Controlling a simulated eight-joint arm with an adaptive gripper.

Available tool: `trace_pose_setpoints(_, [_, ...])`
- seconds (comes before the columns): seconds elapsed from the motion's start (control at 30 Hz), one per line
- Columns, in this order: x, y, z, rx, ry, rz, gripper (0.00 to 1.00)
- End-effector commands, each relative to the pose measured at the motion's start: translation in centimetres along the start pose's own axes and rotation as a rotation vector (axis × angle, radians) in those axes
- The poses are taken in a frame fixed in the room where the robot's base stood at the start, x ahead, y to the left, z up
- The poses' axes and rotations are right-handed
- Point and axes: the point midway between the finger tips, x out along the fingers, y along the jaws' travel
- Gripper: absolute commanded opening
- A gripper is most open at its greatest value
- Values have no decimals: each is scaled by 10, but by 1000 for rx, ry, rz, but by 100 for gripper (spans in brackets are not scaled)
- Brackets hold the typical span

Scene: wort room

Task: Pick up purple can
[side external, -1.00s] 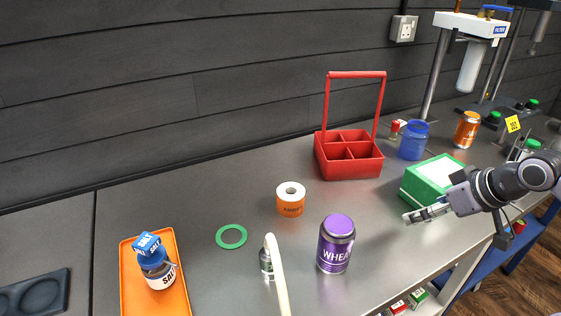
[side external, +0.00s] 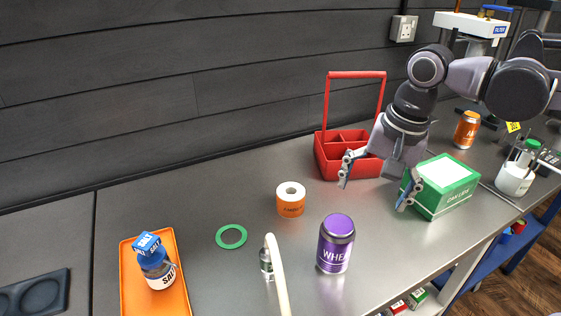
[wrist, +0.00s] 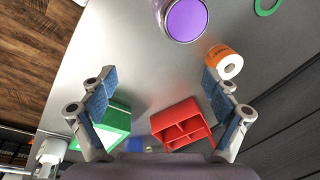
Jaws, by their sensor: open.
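The purple can (side external: 336,244) stands upright on the metal counter near its front edge. It has a purple lid and white lettering. In the wrist view the purple can (wrist: 184,18) is at the top, seen from above and partly cut off by the frame. My gripper (side external: 375,188) is open and empty, above the counter to the right of and behind the can. In the wrist view the fingers of my gripper (wrist: 160,88) are spread wide, with nothing between their tips but bare counter and things farther off.
An orange roll (side external: 290,200) stands behind the can, and a small bottle (side external: 266,262) with a pale curved handle is left of it. A green box (side external: 441,187) and a red caddy (side external: 346,155) sit near my gripper. A green ring (side external: 231,236) and orange tray (side external: 128,285) lie left.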

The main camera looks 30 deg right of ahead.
Motion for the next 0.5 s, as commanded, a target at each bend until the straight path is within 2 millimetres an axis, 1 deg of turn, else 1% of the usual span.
trace_pose_setpoints(0.03, [-3, -11, 9, 56, -14, 31, 88])
trace_pose_setpoints(0.1, [-6, -22, 19, 143, -24, 72, 88])
trace_pose_setpoints(0.2, [-10, -32, 31, 243, -28, 122, 88])
trace_pose_setpoints(0.37, [-12, -39, 41, 328, -25, 162, 88])
trace_pose_setpoints(0.5, [-1, -39, 43, 344, -24, 169, 88])
